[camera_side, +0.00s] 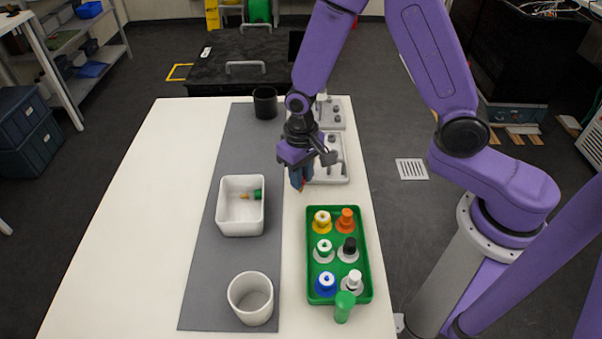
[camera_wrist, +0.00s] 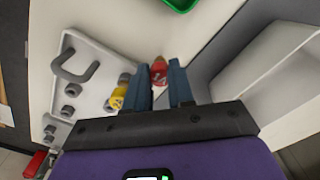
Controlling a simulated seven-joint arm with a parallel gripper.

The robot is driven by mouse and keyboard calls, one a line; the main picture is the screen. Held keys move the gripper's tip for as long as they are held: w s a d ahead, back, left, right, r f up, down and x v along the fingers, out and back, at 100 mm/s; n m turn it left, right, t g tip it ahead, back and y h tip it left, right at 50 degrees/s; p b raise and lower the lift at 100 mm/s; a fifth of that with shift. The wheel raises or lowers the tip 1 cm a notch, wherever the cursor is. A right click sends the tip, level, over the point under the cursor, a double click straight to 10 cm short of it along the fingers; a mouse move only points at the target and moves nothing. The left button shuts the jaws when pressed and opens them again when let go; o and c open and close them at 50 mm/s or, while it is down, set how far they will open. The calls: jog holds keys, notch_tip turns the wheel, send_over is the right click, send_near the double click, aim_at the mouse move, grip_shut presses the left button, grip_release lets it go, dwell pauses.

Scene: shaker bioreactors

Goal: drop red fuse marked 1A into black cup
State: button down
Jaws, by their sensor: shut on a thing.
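My gripper (camera_side: 298,181) is above the white table, at the right edge of the grey mat and beside the grey fixtures. In the wrist view its two blue fingers (camera_wrist: 162,88) are shut on a red fuse (camera_wrist: 158,72). The fuse has a pale mark, too small to read as 1A. In the side view the fingers hide most of the fuse. The black cup (camera_side: 265,102) stands upright at the far end of the mat, behind and left of my gripper. I cannot see into it.
A white bin (camera_side: 226,219) holds a green and orange piece. A white cup (camera_side: 238,303) stands nearer. A green tray (camera_side: 366,267) holds several coloured bottles. A grey fixture (camera_wrist: 88,70) with a hook and knobs stands beside a yellow fuse (camera_wrist: 118,95). The mat (camera_side: 237,150) is clear before the black cup.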

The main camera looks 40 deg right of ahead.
jog(key=shift+f, duration=0.15)
jog(key=c, duration=1)
grip_release()
notch_tip(320, 180, up, 12)
jog(key=s+d+r+n, duration=0.1)
jog(key=s+d+n, duration=0.1)
jog(key=s+n, duration=0.2)
jog(key=s+d+r+n, duration=0.1)
jog(key=s+d+n, duration=0.2)
jog(key=s, duration=0.7)
jog(key=s+d+r+n, duration=0.2)
jog(key=s+n, duration=0.3)
jog(key=s, duration=0.2)
jog(key=shift+s+d, duration=0.1)
jog(key=shift+d, duration=0.1)
jog(key=shift+o, duration=0.8)
jog(key=shift+s+d+n, duration=0.2)
jog(key=shift+s+n, duration=0.1)
jog(key=shift+s, duration=0.15)
